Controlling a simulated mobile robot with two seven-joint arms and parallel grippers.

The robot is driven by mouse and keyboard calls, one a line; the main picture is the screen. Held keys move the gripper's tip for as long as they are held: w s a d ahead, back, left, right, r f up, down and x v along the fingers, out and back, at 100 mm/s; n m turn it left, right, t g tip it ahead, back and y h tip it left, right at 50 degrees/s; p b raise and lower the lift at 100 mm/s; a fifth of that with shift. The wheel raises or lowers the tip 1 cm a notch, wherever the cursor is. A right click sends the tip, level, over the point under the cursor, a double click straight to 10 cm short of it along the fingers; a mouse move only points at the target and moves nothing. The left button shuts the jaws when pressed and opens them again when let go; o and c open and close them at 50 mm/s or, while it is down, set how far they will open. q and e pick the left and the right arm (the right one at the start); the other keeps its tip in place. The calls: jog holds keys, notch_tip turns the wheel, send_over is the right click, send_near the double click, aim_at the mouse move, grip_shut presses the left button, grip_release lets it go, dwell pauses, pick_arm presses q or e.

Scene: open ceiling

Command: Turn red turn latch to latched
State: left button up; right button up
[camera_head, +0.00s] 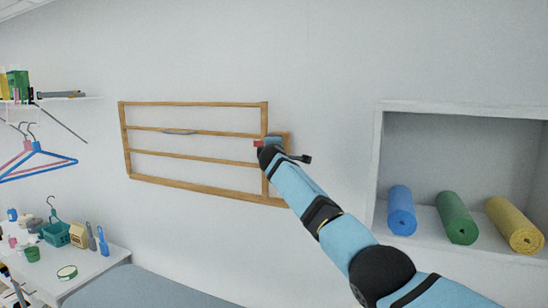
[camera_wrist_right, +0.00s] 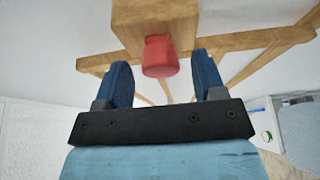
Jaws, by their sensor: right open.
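The red turn latch (camera_wrist_right: 160,56) sits on the end of a wooden block (camera_wrist_right: 152,18) in the right wrist view. In the head view a small red part of it (camera_head: 258,143) shows just left of my right gripper. My right gripper (camera_wrist_right: 163,80) is open, with one blue finger on each side of the latch and visible gaps between. The wooden frame (camera_head: 195,105) with slats is on the wall, and my arm covers part of its right end. The latch's turned position is hard to tell. My left gripper is not in view.
A wall niche (camera_head: 460,108) with blue, green and yellow rolls is at the right. A shelf (camera_head: 75,100), hangers (camera_head: 38,160) and a white table (camera_head: 90,275) with small items are at the left. The wall above the frame is clear.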

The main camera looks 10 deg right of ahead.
jog(key=b+v, duration=0.3)
jog(key=v, duration=0.9)
jog(key=shift+s, duration=0.35)
jog(key=shift+d, duration=0.15)
